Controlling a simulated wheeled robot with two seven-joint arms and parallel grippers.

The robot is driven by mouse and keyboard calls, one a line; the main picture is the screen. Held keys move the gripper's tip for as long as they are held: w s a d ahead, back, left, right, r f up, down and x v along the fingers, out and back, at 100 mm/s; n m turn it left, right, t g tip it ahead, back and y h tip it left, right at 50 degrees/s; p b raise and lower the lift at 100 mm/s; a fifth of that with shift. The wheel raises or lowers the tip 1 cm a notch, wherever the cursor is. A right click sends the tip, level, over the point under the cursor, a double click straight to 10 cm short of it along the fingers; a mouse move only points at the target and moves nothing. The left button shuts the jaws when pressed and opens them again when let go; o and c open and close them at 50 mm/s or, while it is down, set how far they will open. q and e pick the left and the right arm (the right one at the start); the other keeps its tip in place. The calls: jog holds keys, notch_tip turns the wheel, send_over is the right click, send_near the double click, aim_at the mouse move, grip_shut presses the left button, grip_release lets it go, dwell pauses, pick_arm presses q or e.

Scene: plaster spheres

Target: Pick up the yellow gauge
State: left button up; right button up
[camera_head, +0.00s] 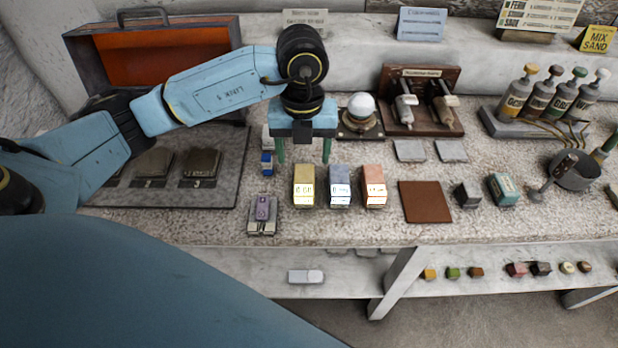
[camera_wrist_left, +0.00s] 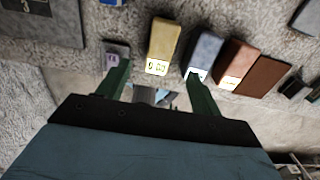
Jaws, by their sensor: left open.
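The yellow gauge (camera_head: 304,186) is a block with a lit white label on its front. It stands on the grey stone bench at the left end of a row of three gauges. In the left wrist view the yellow gauge (camera_wrist_left: 162,44) is ahead of my fingers, between their lines. My left gripper (camera_head: 303,160) points down behind and above the row, with its two green fingers apart and nothing between them. The fingers also show in the left wrist view (camera_wrist_left: 158,84). The right gripper is in neither view.
A blue gauge (camera_head: 340,187) and an orange gauge (camera_head: 374,186) stand close to its right. A purple block (camera_head: 263,208) on a small stand is at front left, and a small blue and white block (camera_head: 267,162) is behind. A brown mat (camera_head: 425,201) lies further right.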

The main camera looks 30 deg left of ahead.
aim_at(304, 179)
pick_arm(q)
notch_tip(304, 179, down, 4)
jog(key=shift+s+f, duration=0.1)
jog(key=shift+f, duration=1.2)
jog(key=shift+w+f+b, duration=0.2)
jog(key=shift+f+b, duration=0.15)
jog(key=shift+f, duration=0.85)
jog(key=shift+a+f, duration=0.1)
jog(key=shift+f, duration=0.45)
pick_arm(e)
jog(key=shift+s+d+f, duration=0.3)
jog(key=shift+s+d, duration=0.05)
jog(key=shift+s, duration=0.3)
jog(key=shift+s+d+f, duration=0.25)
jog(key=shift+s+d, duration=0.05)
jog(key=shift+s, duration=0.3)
pick_arm(q)
jog(key=shift+f, duration=0.15)
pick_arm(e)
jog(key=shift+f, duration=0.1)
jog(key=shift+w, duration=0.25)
